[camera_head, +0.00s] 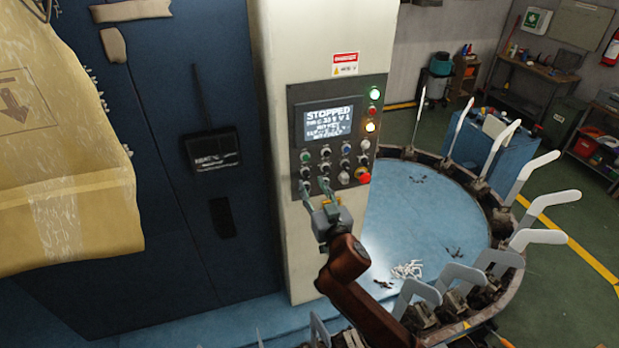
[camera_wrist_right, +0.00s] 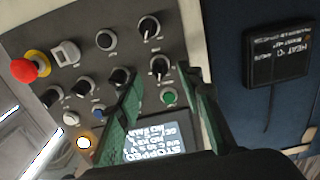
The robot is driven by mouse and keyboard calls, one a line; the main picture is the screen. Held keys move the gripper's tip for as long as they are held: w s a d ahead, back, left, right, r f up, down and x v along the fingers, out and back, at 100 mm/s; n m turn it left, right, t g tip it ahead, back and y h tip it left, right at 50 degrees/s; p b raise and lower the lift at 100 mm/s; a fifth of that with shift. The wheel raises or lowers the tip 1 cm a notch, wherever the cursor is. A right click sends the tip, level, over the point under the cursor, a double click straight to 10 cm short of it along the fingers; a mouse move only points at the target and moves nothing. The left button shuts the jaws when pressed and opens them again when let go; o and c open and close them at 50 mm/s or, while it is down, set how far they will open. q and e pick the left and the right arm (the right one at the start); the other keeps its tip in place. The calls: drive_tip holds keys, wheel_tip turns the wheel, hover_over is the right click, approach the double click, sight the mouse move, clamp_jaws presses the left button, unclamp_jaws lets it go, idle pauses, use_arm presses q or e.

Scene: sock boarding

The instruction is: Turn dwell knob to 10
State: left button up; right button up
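The control panel (camera_head: 338,95) on the pale column carries several dark knobs below its screen. My right gripper (camera_head: 317,188) is at the panel's lower left, its fingers pointing up at the knobs. In the right wrist view the panel shows upside down, and the gripper (camera_wrist_right: 162,75) is open, fingers apart. A dark knob with a pale pointer (camera_wrist_right: 159,66) lies between the fingertips in that picture; I cannot tell if they touch it. The small labels are unreadable, so I cannot tell which knob is dwell. My left gripper is not in view.
The screen (camera_head: 327,118) reads STOPPED. A red emergency button (camera_head: 363,177) sits at the panel's lower right, and a green button (camera_wrist_right: 168,97) is near the fingers. A round blue table (camera_head: 430,215) with upright white boards stands to the right.

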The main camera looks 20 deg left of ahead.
sight(308, 179)
drive_tip(key=shift+p+x, duration=0.3)
drive_tip(key=shift+x, duration=1.4)
drive_tip(key=shift+c, duration=0.4)
clamp_jaws()
